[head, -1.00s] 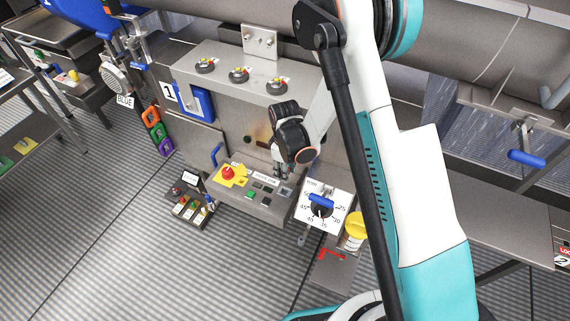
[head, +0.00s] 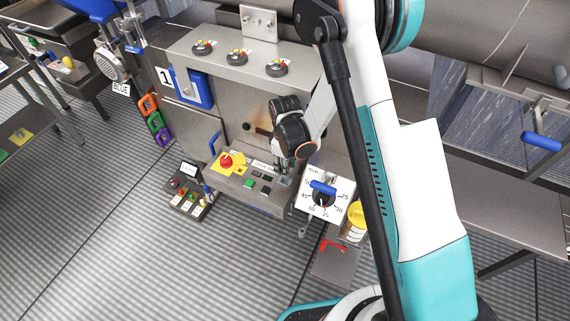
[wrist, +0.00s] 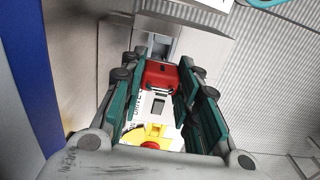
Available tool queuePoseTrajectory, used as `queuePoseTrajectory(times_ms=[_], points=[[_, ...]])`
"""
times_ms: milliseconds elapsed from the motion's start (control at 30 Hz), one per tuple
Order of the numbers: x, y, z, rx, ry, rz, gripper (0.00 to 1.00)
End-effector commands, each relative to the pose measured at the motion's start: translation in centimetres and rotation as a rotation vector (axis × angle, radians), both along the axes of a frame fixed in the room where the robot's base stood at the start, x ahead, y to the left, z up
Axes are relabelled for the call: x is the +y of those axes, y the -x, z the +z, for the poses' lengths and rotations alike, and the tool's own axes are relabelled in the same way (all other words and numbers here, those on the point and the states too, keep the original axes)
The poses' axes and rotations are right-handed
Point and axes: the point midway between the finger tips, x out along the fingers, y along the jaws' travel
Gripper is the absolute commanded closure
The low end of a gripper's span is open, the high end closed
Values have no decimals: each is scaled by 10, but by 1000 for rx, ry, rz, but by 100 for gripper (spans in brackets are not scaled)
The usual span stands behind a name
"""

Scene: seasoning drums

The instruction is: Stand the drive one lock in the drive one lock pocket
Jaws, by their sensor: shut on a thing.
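My gripper (wrist: 160,82) is shut on a red lock (wrist: 160,73), which sits between the dark green fingers in the wrist view. A grey pocket-like recess (wrist: 160,45) shows just beyond the lock; I cannot tell whether the lock touches it. In the head view my gripper (head: 284,174) is low over the right part of the control panel (head: 262,198). The lock cannot be made out there. A white label with partly hidden "DRIVE" lettering (wrist: 138,104) lies near the fingers.
A red stop button (head: 226,160) on a yellow plate and a green button (head: 250,184) are left of my gripper. A white dial plate (head: 312,208) with a blue handle (head: 322,188) is close on the right. Coloured locks (head: 155,122) hang further left.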

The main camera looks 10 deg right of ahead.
Motion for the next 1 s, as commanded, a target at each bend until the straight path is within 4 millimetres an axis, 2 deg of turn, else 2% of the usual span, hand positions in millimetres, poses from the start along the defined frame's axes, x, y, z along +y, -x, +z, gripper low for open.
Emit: queuePoseTrajectory(times_ms=[33, 200, 1000], points=[[0, 0, -7, 0, 0, 0, 96], [0, 0, -14, 0, 0, 0, 96], [0, 0, -14, 0, 0, 0, 96]])
